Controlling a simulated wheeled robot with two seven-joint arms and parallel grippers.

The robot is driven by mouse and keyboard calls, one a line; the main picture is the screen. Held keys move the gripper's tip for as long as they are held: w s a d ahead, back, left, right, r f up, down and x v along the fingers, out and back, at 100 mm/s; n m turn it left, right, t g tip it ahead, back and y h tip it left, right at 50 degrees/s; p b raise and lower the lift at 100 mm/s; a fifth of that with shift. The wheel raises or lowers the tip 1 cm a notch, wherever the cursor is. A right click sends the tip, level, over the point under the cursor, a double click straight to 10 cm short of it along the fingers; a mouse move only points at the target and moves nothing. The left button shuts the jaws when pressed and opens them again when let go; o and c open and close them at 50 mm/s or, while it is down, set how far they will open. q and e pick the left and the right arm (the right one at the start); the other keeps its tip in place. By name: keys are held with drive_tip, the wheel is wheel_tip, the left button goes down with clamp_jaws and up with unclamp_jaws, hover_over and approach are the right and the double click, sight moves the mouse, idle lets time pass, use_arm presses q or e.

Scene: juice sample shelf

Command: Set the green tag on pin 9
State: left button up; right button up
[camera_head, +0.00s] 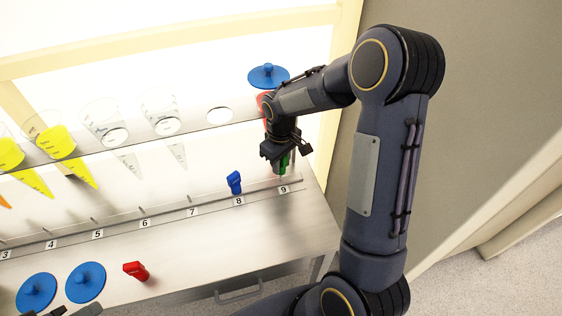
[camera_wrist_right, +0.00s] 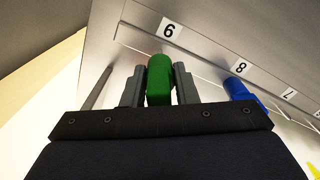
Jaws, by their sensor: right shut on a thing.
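The green tag (camera_head: 283,166) is between the fingers of my right gripper (camera_head: 284,158), at the right end of the pin rail (camera_head: 160,217), just above the number 9 label (camera_head: 283,189). In the right wrist view the green tag (camera_wrist_right: 159,80) sits between the two grey fingers of my right gripper (camera_wrist_right: 159,88), which is shut on it. The number 9 label (camera_wrist_right: 171,28) lies just beyond. Pin 9 itself is hidden, so I cannot tell whether the tag touches it. Part of my left gripper (camera_head: 72,312) shows at the bottom left edge.
A blue tag (camera_head: 234,182) hangs at pin 8, close beside. A red tag (camera_head: 135,271) and two blue lids (camera_head: 86,282) lie on the counter. Cones with yellow liquid (camera_head: 57,142) and empty cones (camera_head: 160,110) stand in the shelf above. Another blue lid (camera_head: 268,76) is behind my right arm.

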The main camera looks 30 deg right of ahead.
sight(281, 171)
drive_tip(key=shift+f+b, duration=1.5)
drive_tip(key=shift+f, duration=0.45)
idle(0.3)
drive_tip(key=o, duration=1)
drive_tip(key=shift+r+p, duration=0.4)
drive_tip(key=shift+r, duration=3.6)
drive_tip(key=s+a+r+m+t+y+p, duration=0.1)
drive_tip(key=s+a+r+t, duration=0.1)
drive_tip(key=s+r, duration=0.2)
drive_tip(key=s+a+r+m+t+y+p, duration=0.1)
drive_tip(key=s+r, duration=0.4)
drive_tip(key=s, duration=0.5)
drive_tip(key=s+a+r+m+t+y+p, duration=0.1)
drive_tip(key=s+a+r+m+t+p, duration=0.1)
drive_tip(key=s, duration=0.6)
drive_tip(key=shift+a+r+m+t+y+p, duration=0.3)
drive_tip(key=shift+a+r+m+y+p, duration=0.15)
drive_tip(key=shift+a+r, duration=0.75)
